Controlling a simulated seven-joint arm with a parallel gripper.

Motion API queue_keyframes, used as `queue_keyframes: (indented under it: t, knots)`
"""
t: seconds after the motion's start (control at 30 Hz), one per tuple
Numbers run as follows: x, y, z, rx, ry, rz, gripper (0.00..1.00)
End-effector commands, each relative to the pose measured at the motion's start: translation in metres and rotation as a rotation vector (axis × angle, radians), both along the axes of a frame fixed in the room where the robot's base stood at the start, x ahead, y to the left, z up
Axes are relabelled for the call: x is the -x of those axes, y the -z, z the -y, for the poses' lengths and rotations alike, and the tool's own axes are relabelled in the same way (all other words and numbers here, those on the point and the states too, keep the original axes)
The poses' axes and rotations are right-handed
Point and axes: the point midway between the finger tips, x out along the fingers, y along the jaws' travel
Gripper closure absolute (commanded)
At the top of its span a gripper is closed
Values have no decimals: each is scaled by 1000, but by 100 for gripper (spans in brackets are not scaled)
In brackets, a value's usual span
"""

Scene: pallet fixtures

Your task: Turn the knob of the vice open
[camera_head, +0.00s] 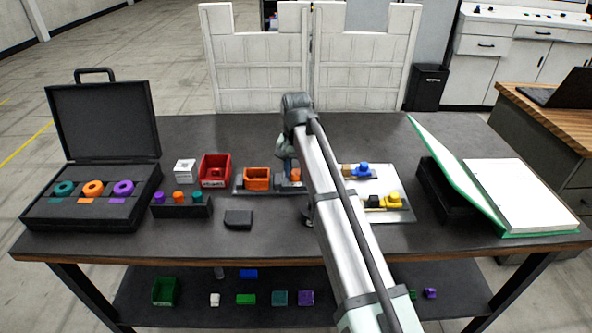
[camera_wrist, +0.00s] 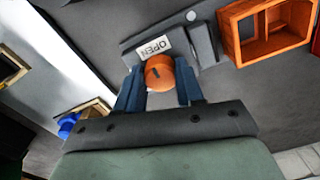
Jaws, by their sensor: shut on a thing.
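The orange round knob (camera_wrist: 158,72) has a dark line on its face and sits beside a white label reading OPEN (camera_wrist: 153,46) in the wrist view. My gripper (camera_wrist: 160,84) has its two blue fingers on either side of the knob, shut on it. The grey vice (camera_wrist: 201,42) shows just behind the knob and label. In the head view my gripper (camera_head: 291,168) is low over the fixture, and only a bit of the orange knob (camera_head: 296,175) shows past my arm.
An orange open box (camera_head: 257,178) stands close left of the knob, with a red bin (camera_head: 215,169) farther left. A light plate (camera_head: 398,212) with blue and yellow parts lies to the right. A black case (camera_head: 100,150) and green binder (camera_head: 455,165) flank the dark table (camera_head: 275,225).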

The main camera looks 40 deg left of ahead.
Motion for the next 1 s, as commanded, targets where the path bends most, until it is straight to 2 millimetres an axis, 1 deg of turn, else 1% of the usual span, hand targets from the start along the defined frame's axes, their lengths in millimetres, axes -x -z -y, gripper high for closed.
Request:
queue_keyframes:
  t: [0.27,0.3,0.53,0.57,0.83,0.93,1.0]
  knots:
    - [0,0,0,0,3,0,94]
    - [0,0,0,0,2,0,61]
    - [0,0,0,0,1,0,39]
    - [0,0,0,0,1,0,37]
    - [0,-2,0,0,1,0,37]
    - [0,-8,-1,-1,0,0,37]
    - [-1,-17,-1,-2,0,1,37]
